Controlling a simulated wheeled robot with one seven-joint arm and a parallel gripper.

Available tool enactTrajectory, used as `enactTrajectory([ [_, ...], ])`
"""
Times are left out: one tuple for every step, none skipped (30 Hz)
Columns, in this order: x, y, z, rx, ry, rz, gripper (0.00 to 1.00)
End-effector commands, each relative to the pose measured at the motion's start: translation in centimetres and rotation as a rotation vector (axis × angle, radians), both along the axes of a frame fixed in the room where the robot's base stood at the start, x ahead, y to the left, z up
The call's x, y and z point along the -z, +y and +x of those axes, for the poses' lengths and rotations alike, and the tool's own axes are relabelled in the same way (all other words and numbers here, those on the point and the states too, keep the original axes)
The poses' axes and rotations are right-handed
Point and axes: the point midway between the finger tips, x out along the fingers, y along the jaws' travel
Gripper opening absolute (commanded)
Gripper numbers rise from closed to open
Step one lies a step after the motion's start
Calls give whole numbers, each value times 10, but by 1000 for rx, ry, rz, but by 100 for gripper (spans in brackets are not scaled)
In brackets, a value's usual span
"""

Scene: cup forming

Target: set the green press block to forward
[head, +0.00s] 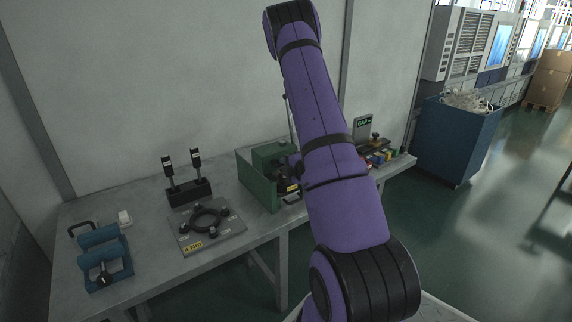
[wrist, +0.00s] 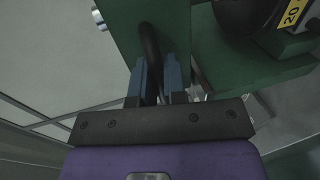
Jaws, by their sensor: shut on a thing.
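The green press block (head: 258,182) stands on the workbench, left of my purple arm, which hides part of it. It fills the upper part of the wrist view (wrist: 118,22). A dark, curved handle (wrist: 148,45) runs down the green face there. My gripper (wrist: 155,72) has its two blue fingers shut on this handle, one on each side. A yellow label marked 20 (wrist: 293,12) sits on a dark round part of the press at top right. In the head view my gripper is hidden behind the arm.
Small coloured blocks (head: 380,157) lie right of my arm. A blue bin (head: 455,140) stands beyond.

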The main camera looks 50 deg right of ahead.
Motion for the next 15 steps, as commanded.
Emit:
enactTrajectory([
  [0,0,-1,0,1,1,0],
  [0,0,-1,0,1,1,0],
  [0,0,-1,1,2,1,0],
  [1,0,-1,1,2,1,0],
  [1,0,-2,1,3,1,0],
  [1,0,-2,1,3,1,0],
  [1,0,-2,1,4,2,0],
  [1,0,-2,1,4,2,0],
  [1,0,-3,2,5,2,0],
  [1,0,-3,2,5,2,15],
  [1,0,-3,2,5,2,22],
  [1,0,-3,2,5,2,31],
  [1,0,-2,2,5,2,37],
  [1,0,-2,1,4,2,37],
  [1,0,-2,1,3,1,37],
])
